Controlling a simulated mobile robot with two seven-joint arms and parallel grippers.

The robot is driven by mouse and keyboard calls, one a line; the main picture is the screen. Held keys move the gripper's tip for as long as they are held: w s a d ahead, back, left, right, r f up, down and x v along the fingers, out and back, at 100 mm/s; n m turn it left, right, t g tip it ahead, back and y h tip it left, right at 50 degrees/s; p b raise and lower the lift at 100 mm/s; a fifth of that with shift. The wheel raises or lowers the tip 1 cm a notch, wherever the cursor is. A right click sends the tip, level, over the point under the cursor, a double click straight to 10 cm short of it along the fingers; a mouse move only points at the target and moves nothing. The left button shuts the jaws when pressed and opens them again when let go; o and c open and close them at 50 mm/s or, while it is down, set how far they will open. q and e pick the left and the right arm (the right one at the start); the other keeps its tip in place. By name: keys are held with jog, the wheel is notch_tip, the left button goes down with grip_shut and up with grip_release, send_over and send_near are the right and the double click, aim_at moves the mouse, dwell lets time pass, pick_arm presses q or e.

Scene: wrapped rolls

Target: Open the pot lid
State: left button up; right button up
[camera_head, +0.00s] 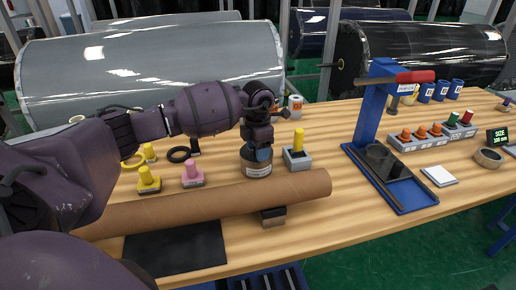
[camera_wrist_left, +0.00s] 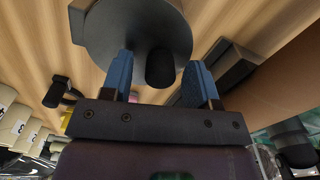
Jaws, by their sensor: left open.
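The pot (camera_head: 257,170) is a small grey container with a pale label, standing on the wooden table behind the cardboard tube. My left gripper (camera_head: 262,153) points down right over it and hides most of its top. In the left wrist view the lid (camera_wrist_left: 100,38) is a dark grey disc with a black knob (camera_wrist_left: 167,66). The blue fingers of my left gripper (camera_wrist_left: 160,80) are apart, one on each side of the knob, with visible gaps. I cannot tell how far down the fingers reach. My right gripper is not in view.
A long cardboard tube (camera_head: 200,203) lies in front of the pot. A yellow-handled stamp (camera_head: 298,153) stands close on its right, and a pink one (camera_head: 193,175) stands to its left. A blue press stand (camera_head: 372,110) is further right. Large wrapped rolls (camera_head: 150,70) fill the back.

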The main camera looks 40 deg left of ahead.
pick_arm(q)
grip_shut()
jog(key=shift+r, duration=0.15)
